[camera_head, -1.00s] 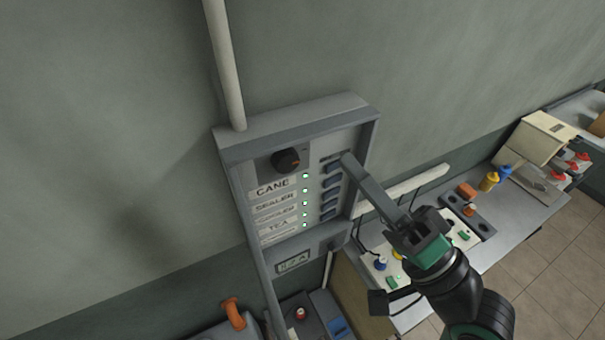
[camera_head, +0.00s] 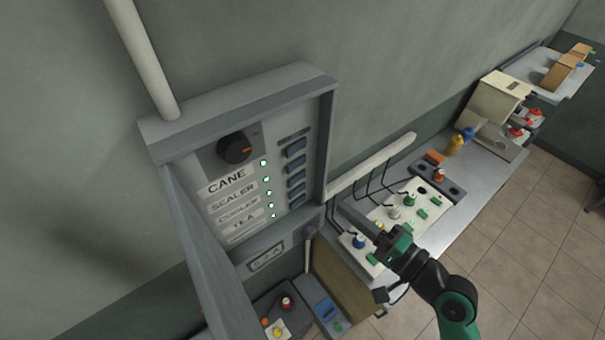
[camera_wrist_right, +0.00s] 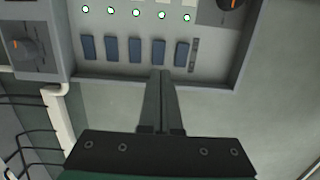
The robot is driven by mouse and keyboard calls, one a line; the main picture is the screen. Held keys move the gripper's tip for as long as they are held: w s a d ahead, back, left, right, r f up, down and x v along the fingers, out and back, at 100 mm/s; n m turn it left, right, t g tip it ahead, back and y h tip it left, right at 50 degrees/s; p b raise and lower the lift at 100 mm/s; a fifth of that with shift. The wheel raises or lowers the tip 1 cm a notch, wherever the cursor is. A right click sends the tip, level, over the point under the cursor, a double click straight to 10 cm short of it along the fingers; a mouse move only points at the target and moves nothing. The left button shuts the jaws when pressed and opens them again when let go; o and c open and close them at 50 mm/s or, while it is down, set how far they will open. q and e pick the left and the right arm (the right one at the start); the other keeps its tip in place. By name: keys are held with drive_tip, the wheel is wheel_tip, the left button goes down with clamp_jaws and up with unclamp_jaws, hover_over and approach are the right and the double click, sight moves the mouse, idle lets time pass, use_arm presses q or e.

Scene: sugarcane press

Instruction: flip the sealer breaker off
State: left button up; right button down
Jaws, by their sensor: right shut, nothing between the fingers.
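The grey breaker panel (camera_head: 235,118) is on the wall, its face showing labels and a column of blue switches. The SEALER label (camera_head: 232,199) is second from the top, under CANE. The sealer switch (camera_head: 297,162) appears to be second in the column; in the right wrist view it seems to be the second from the right (camera_wrist_right: 158,52). All the small lights beside the switches look lit. My right gripper (camera_head: 343,207) is shut and empty, its tips right of the panel, apart from the switches. In the wrist view its tips (camera_wrist_right: 160,76) point toward the switch row. My left gripper is out of view.
A black dial (camera_head: 236,148) sits above the labels. The panel's raised frame (camera_head: 325,140) stands between the switches and my right gripper. A bench (camera_head: 480,180) with a control board (camera_head: 415,190), cables and bottles lies to the right. A pipe (camera_head: 143,60) runs up from the panel.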

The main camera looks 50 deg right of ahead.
drive_tip(key=w, duration=0.4)
drive_tip(key=w+p, duration=0.1)
drive_tip(key=w, duration=0.4)
drive_tip(key=w+p, duration=0.1)
drive_tip(key=w, duration=0.3)
drive_tip(key=shift+w+d, duration=0.15)
drive_tip(key=shift+d, duration=0.1)
drive_tip(key=shift+w+p, duration=0.15)
drive_tip(key=shift+p, duration=0.15)
drive_tip(key=shift+a+r, duration=0.1)
drive_tip(key=shift+s+a+p, duration=0.1)
drive_tip(key=shift+s+p, duration=0.2)
drive_tip(key=shift+s, duration=0.15)
approach(293, 168)
drive_tip(key=s+a, duration=0.4)
drive_tip(key=s, duration=0.2)
drive_tip(key=shift+s+d+b, duration=0.1)
drive_tip(key=shift+s+b, duration=0.05)
drive_tip(key=shift+b, duration=0.15)
